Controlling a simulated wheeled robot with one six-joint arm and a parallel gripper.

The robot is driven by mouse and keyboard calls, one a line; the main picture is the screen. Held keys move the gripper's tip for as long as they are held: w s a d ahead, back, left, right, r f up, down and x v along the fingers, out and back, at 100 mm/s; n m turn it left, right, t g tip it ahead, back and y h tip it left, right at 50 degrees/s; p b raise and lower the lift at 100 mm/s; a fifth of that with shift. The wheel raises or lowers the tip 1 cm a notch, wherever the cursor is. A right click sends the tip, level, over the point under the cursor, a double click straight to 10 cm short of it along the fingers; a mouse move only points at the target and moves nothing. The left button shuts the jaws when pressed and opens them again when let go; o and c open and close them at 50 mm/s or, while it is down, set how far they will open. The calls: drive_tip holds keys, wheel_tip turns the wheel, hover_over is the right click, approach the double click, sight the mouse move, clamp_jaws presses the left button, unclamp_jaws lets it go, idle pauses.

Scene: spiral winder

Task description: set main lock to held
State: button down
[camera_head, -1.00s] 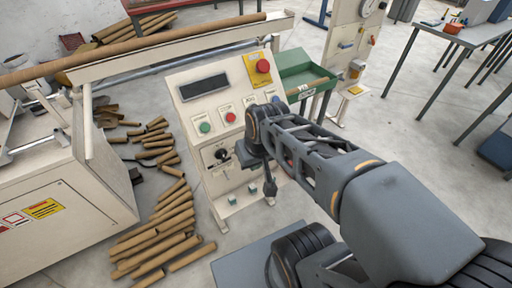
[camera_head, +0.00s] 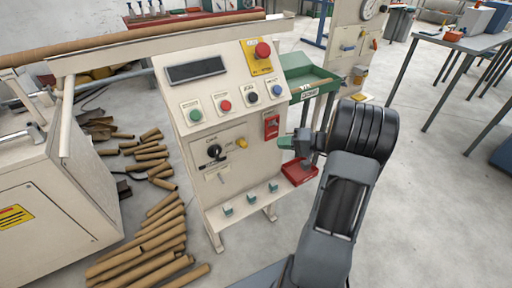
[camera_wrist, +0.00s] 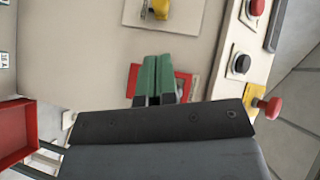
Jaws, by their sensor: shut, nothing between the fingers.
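A small red plate (camera_head: 271,126) with a dark detail sits on the right side of the cream control panel, below the blue button. It may be the main lock, but I cannot read its label or its setting. In the wrist view the red plate (camera_wrist: 185,84) is partly covered by my gripper (camera_wrist: 157,62). My gripper's green fingertips (camera_head: 287,142) are together and empty, close to the plate's lower right in the head view. I cannot tell whether they touch it. A yellow knob (camera_head: 242,143) and a black rotary switch (camera_head: 214,151) are left of the plate.
Green (camera_head: 195,115), red (camera_head: 226,105), black (camera_head: 251,97) and blue buttons (camera_head: 277,90) line the panel above, below a red emergency stop (camera_head: 263,50). A red tray (camera_head: 299,173) is just under my gripper. A green tray (camera_head: 312,82) stands behind it.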

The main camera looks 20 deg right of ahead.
sight(242, 144)
drive_tip(key=x, duration=1)
idle(0.3)
